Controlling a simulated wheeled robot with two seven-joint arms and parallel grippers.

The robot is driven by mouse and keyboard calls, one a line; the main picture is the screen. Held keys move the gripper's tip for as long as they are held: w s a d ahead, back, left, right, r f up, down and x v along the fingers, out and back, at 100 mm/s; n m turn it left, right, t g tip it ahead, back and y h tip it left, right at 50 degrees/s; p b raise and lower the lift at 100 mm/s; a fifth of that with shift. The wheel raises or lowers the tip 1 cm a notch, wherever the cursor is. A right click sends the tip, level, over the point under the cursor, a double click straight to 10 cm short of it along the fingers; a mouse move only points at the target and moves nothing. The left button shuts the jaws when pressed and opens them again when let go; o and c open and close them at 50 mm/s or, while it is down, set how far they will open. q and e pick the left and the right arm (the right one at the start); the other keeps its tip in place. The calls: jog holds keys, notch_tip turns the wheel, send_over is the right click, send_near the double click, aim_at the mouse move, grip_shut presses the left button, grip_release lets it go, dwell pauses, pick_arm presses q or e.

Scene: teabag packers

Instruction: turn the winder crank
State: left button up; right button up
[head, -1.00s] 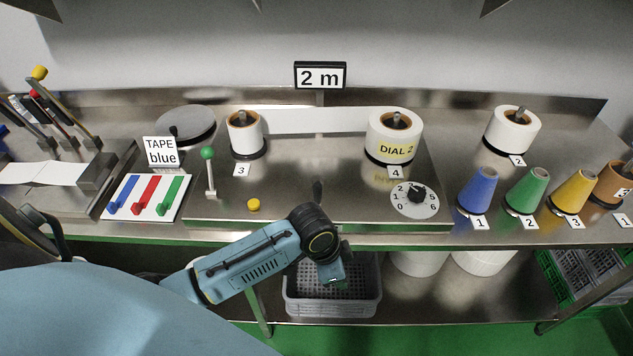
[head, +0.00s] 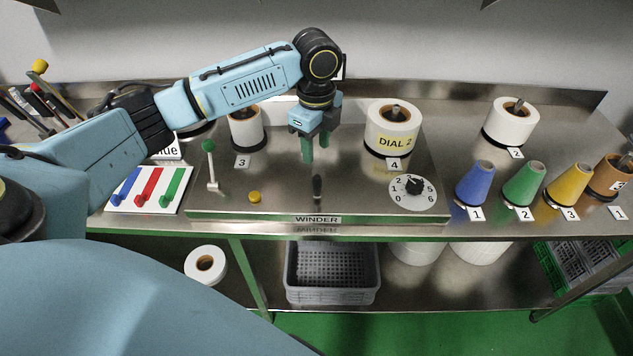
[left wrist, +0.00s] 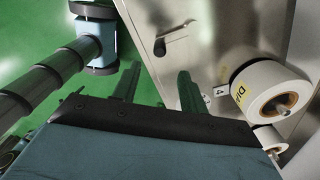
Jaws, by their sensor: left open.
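The winder crank (head: 317,188) is a dark handle standing up near the front edge of the steel winder box, above the WINDER label (head: 318,219). In the left wrist view the crank (left wrist: 172,40) shows as a short dark handle on the pale panel. My left gripper (head: 316,146) is open and empty, with its green fingers pointing down over the winder box, behind and above the crank and apart from it. Its fingers also show in the left wrist view (left wrist: 158,84), with nothing between them. My right gripper is not in view.
A white roll labelled DIAL 2 (head: 393,130) and a numbered dial (head: 413,190) stand right of the crank. A green-knobbed lever (head: 210,170), a yellow button (head: 255,197) and another roll (head: 245,130) are to the left. Coloured cones stand farther right.

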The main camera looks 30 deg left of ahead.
aim_at(316, 176)
pick_arm(q)
notch_tip(316, 176, down, 12)
jog(key=shift+f, duration=0.2)
grip_shut()
dwell(0.5)
